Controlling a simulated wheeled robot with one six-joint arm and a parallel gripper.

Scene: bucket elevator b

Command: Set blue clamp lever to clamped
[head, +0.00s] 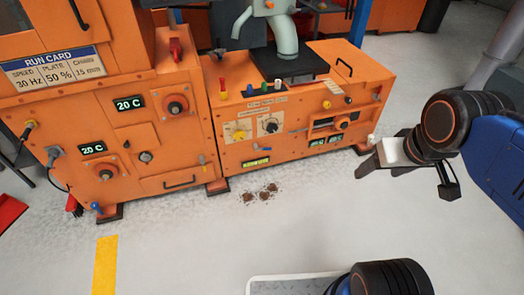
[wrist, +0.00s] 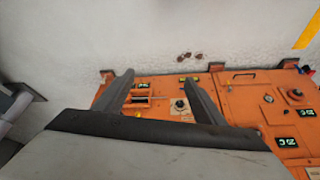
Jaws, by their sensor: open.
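Small blue parts show on the orange machine in the head view. One blue handle (head: 97,208) sits low on the left cabinet, near its foot. A small blue knob (head: 250,88) stands on top of the lower right cabinet. I cannot tell which of them is the clamp lever, nor its setting. My gripper (head: 370,158) is open and empty, over the floor to the right of the machine and apart from it. In the wrist view my gripper (wrist: 158,76) has its two fingers spread, with the machine's front upside down beyond them.
The left cabinet (head: 130,150) carries displays, knobs and a run card. The lower right cabinet (head: 235,155) has dials and a grey-green pipe (head: 284,38) above. Brown crumbs (head: 262,194) lie on the floor before it. The floor in front (head: 200,245) is mostly clear, with a yellow stripe (head: 105,265).

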